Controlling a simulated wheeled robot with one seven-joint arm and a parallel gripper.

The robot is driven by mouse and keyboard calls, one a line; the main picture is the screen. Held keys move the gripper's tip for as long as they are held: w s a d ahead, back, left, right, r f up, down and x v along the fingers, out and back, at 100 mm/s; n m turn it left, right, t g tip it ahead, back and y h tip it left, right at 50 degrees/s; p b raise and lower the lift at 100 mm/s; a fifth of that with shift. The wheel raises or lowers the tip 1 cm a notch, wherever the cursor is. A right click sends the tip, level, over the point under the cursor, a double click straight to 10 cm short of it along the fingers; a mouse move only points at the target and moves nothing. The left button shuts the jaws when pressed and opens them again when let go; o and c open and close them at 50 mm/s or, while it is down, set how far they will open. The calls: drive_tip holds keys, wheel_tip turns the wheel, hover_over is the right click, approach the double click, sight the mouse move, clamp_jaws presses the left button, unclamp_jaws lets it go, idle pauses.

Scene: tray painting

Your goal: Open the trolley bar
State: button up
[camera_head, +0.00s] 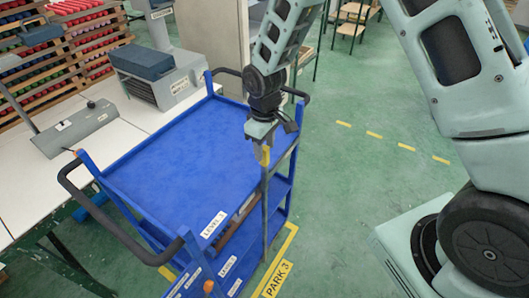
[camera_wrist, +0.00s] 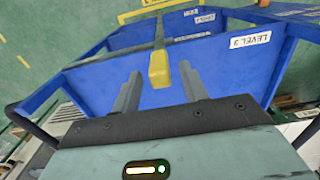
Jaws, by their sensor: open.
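The blue trolley (camera_head: 165,140) stands beside the white bench. An upright grey bar (camera_head: 265,205) runs along its right side, across the shelf openings, and has a yellow top end (camera_head: 265,157). My gripper (camera_head: 262,146) points down at the bar's top. In the wrist view my gripper (camera_wrist: 160,78) is open, and the yellow end of the bar (camera_wrist: 159,69) shows between its two fingers. The fingers are not closed on it. I cannot tell how deep the bar lies between them.
The trolley's top tray is empty, with black handles (camera_head: 72,190) at its ends. The white bench (camera_head: 35,185) with grey devices (camera_head: 75,128) is on the left. A yellow floor marking (camera_head: 275,280) reads PARK 3. Green floor (camera_head: 345,185) to the right is clear.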

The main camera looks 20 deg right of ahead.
sight(265, 156)
drive_tip(key=shift+f+p, duration=0.35)
drive_tip(key=shift+f, duration=1.7)
clamp_jaws()
drive_tip(key=w+d+b, duration=0.1)
drive_tip(key=w+d, duration=0.3)
drive_tip(key=d, duration=0.2)
drive_tip(key=w+d+b, duration=0.1)
drive_tip(key=w+d, duration=0.4)
drive_tip(key=d, duration=0.2)
drive_tip(key=w+d+b, duration=0.1)
drive_tip(key=w+d, duration=0.4)
drive_tip(key=d, duration=0.1)
drive_tip(key=shift+w+d, duration=0.1)
drive_tip(key=shift+d, duration=0.2)
drive_tip(key=shift+w+d+r, duration=0.1)
drive_tip(key=shift+w+d, duration=0.25)
drive_tip(key=shift+d, duration=0.15)
unclamp_jaws()
drive_tip(key=shift+w+d, duration=0.1)
